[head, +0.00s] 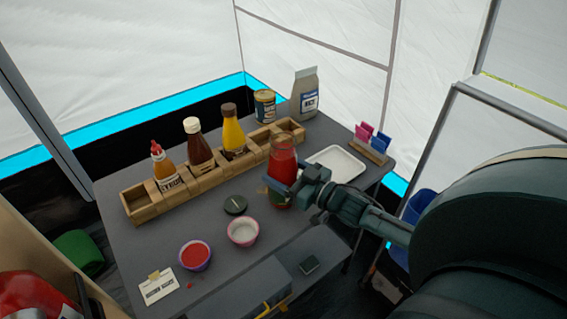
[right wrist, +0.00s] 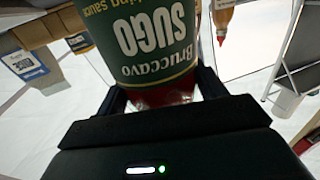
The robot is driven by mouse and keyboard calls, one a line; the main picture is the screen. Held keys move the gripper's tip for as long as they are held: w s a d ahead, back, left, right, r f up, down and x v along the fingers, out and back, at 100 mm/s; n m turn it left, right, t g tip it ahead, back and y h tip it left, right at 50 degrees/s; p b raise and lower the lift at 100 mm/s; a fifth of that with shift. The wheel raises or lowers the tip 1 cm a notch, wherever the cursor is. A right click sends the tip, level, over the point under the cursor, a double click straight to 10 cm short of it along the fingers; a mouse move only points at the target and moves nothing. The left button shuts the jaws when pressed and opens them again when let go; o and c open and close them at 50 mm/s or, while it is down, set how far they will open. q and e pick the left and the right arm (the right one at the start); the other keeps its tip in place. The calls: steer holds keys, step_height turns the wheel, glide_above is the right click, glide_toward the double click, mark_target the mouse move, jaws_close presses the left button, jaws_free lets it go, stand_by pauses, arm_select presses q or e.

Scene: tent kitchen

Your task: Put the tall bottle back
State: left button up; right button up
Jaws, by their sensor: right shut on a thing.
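My right gripper (head: 283,188) is shut on a tall glass bottle (head: 282,160) of red sauce. In the right wrist view the bottle (right wrist: 140,40) shows a green "Bruccavo SUGO" label, upside down in the picture, between the fingers. In the head view the bottle is about upright, in front of the wooden rack's right part; I cannot tell whether its base touches the table. The wooden rack (head: 142,205) holds an orange bottle (head: 165,170), a brown bottle (head: 198,147) and a yellow bottle (head: 233,132). Its right end looks empty, partly hidden by the bottle. My left gripper is out of view.
A white tray (head: 340,163) and a packet holder (head: 370,148) are right of the bottle. A can (head: 264,106) and a bag (head: 304,95) stand behind the rack. A dark lid (head: 235,205), two bowls (head: 243,231) (head: 195,256) and a card (head: 158,287) lie in front.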

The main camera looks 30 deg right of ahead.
stand_by(0.4)
steer(key=o, duration=1.4)
steer(key=shift+f, duration=0.3)
steer(key=o, duration=0.4)
steer(key=shift+r, duration=0.15)
steer(key=shift+s, duration=0.15)
steer(key=v, duration=1.2)
steer(key=s+a+f+g, duration=0.2)
steer(key=a+f, duration=0.1)
steer(key=a, duration=0.4)
steer(key=s+a+f+g+h, duration=0.1)
steer(key=s+a+f+g, duration=0.1)
steer(key=a, duration=0.5)
steer(key=s+a+f+g+h, duration=0.1)
steer(key=s+a+f+g, duration=0.1)
steer(key=a, duration=0.5)
steer(key=shift+s+f+m, duration=0.2)
steer(key=shift+s+f, duration=0.2)
steer(key=shift+f, duration=0.3)
steer(key=shift+s+f+m, duration=0.2)
steer(key=shift+s+f, duration=0.15)
steer(key=shift+f, duration=0.3)
